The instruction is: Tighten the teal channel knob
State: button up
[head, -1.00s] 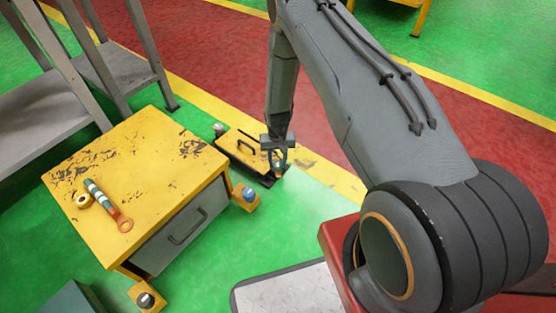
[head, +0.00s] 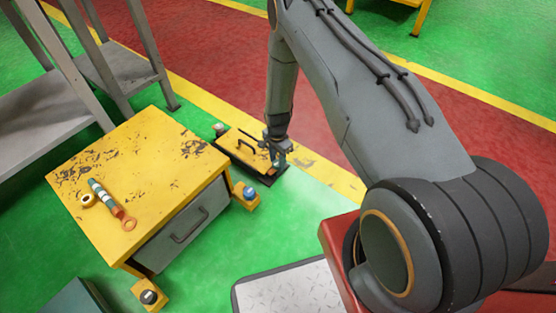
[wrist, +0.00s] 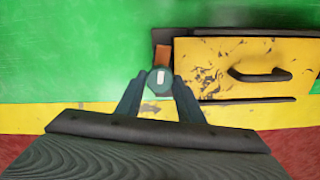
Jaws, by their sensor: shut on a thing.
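The teal knob (wrist: 160,82) is round with a pale mark on its top. In the wrist view it sits between the fingertips of my gripper (wrist: 159,86), which is shut on it. The knob is at the end of a low dark base beside the yellow panel (wrist: 225,70) with a black handle (wrist: 259,75). In the head view my gripper (head: 279,160) points down at the right end of this yellow unit (head: 243,146) on the floor. The fingers largely hide the knob there.
A yellow cabinet (head: 160,160) with a grey drawer stands to the left. A teal-banded tool with an orange ring end (head: 104,196) and a small ring (head: 88,200) lie on top. A grey shelf stand (head: 45,97) is behind.

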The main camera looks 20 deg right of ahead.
jog(key=m, duration=0.7)
jog(key=shift+w+a+r+p, duration=0.1)
jog(key=shift+w+r+p, duration=0.1)
jog(key=shift+p, duration=0.1)
jog(key=m, duration=0.3)
jog(key=shift+m, duration=0.4)
jog(key=shift+w+m, duration=0.1)
jog(key=shift+m, duration=1.8)
jog(key=o, duration=1)
jog(key=shift+o, duration=0.2)
jog(key=shift+f, duration=0.1)
